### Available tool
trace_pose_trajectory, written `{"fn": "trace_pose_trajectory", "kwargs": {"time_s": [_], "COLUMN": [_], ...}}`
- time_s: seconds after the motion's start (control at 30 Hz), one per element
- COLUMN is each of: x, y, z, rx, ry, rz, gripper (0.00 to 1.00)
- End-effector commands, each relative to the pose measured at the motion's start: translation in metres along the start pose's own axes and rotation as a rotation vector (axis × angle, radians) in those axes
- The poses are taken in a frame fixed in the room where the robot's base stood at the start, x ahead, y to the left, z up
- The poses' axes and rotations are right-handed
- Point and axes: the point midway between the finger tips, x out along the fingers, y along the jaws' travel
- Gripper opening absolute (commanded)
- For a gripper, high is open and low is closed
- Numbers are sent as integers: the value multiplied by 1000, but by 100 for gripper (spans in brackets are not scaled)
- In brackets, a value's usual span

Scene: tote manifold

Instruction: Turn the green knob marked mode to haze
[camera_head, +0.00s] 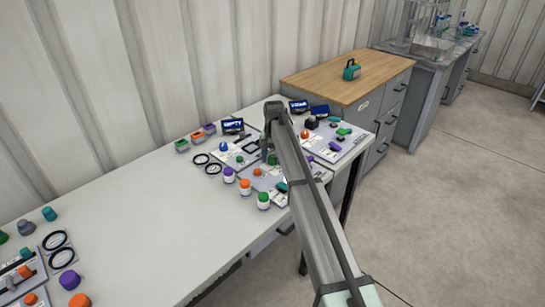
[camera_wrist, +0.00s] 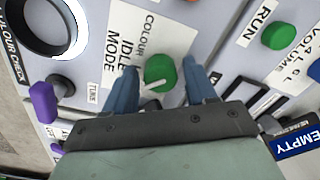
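The green knob (camera_wrist: 160,73) with a white pointer sits on a light grey panel (camera_wrist: 215,18) in the wrist view. The pointer lies toward the lower left of the knob. A white label plate beside it reads COLOUR, IDLE and MODE; other label text is hidden or not legible. My gripper (camera_wrist: 159,66) is open, with one blue finger on each side of the knob and a visible gap to each.
In the wrist view a green RUN button (camera_wrist: 278,36) is at the right, a purple-tipped lever (camera_wrist: 44,102) at the left, and a blue EMPTY display (camera_wrist: 297,142) at the lower right. In the head view several coloured-lid jars stand before the panels; the white table (camera_head: 150,225) has clear room.

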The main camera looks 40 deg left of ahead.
Motion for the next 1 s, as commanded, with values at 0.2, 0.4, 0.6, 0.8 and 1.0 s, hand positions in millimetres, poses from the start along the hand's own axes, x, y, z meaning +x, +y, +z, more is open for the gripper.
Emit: {"fn": "trace_pose_trajectory", "kwargs": {"time_s": [0.2,0.4,0.6,0.8,1.0], "x": [0,0,0,0,0], "y": [0,0,0,0,0], "z": [0,0,0,0,0], "rx": [0,0,-23,-111,-128], "ry": [0,0,-1,-3,-3], "rz": [0,0,0,0,0], "gripper": [34,15,9,9,9]}}
